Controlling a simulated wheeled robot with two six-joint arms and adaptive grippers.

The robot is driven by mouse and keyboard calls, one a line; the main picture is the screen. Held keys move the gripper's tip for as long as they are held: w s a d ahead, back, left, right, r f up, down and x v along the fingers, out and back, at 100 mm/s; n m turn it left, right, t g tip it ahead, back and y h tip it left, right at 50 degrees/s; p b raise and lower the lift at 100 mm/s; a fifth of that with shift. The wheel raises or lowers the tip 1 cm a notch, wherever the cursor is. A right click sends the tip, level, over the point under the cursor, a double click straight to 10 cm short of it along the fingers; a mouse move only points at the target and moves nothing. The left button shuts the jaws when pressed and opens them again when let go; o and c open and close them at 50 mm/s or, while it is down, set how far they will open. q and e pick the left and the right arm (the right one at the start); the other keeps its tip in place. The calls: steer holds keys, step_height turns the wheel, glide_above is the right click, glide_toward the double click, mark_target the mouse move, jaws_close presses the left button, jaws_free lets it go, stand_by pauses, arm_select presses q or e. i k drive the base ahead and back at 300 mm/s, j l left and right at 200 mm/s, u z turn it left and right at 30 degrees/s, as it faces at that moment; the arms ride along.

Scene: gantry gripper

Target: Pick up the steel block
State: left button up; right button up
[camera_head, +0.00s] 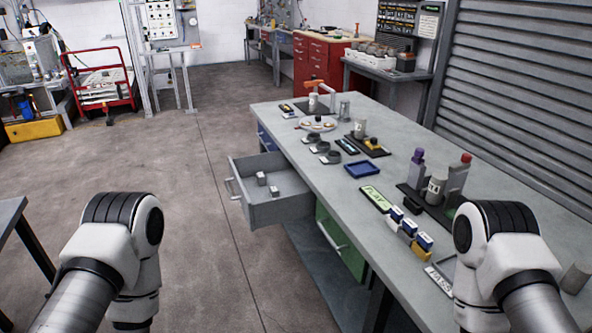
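Two small light grey blocks lie in the open grey drawer (268,213) that sticks out from the left side of the workbench. One block (262,179) is farther back, and the other block (274,191) is nearer; they look metallic, but I cannot tell which, if either, is the steel block. My left and right arms show only as white and black joints at the lower left and lower right. Both grippers are outside the picture.
The long grey workbench (300,140) holds a blue tray (362,168), several bottles, small boxes and labels. A green drawer (340,240) sits below, slightly open. Another table's edge (12,215) is at the left. The floor between is clear.

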mark_target(260, 176)
steer(key=i+j+z, duration=0.2)
steer(key=z, duration=0.2)
steer(key=i+j+z, duration=0.15)
steer(key=j+z, duration=0.3)
steer(key=i+j+z, duration=0.1)
steer(key=j+z, duration=0.3)
